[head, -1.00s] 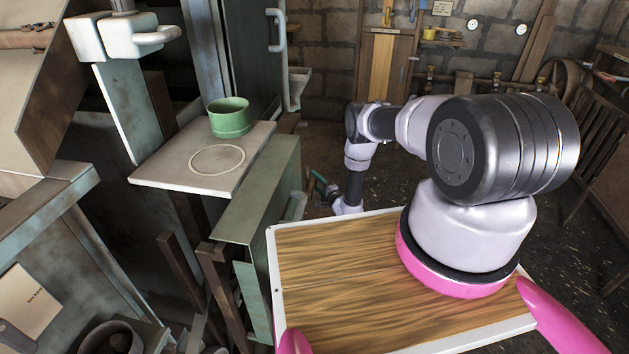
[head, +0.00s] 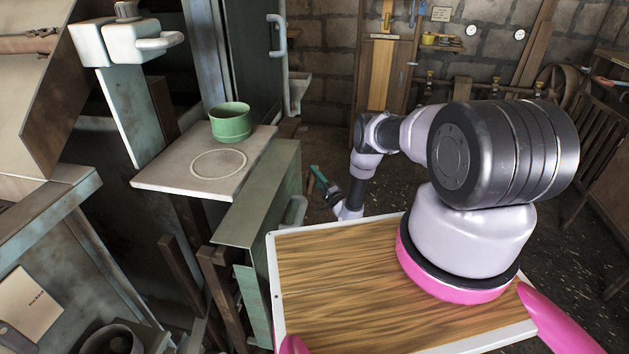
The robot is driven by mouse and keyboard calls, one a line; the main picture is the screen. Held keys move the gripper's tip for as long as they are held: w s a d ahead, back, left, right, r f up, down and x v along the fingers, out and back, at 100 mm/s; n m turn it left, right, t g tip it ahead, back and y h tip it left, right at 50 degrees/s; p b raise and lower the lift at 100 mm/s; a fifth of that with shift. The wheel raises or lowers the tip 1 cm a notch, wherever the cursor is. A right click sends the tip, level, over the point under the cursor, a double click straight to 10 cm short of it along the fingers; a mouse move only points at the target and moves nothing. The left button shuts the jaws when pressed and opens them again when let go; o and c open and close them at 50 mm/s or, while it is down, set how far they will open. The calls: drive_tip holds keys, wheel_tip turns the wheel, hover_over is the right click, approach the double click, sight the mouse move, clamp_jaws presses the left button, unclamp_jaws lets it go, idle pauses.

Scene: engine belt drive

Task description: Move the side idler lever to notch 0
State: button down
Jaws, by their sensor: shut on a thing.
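My arm reaches away past the far edge of my wooden top and bends down beside the green cabinet. My gripper (head: 332,192) is small and dark at the arm's far end, low by the cabinet's right side. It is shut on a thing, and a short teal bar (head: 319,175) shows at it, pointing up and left. This may be the side idler lever, but its ends are too small to make out. The notches and the lever's pivot are not visible.
A green cup (head: 230,122) stands on a pale shelf (head: 160,178) with a ring mark. Dark floor lies open beyond the arm.

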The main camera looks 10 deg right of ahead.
drive_tip(key=shift+s+a+r+n+y, duration=0.1)
drive_tip(key=shift+s+r+n+y, duration=0.1)
drive_tip(key=shift+r+n+y, duration=0.45)
drive_tip(key=c, duration=0.5)
unclamp_jaws()
drive_tip(key=shift+r, duration=0.1)
drive_tip(key=v, duration=1)
drive_tip(key=shift+s+f, duration=0.3)
drive_tip(key=shift+s, duration=0.05)
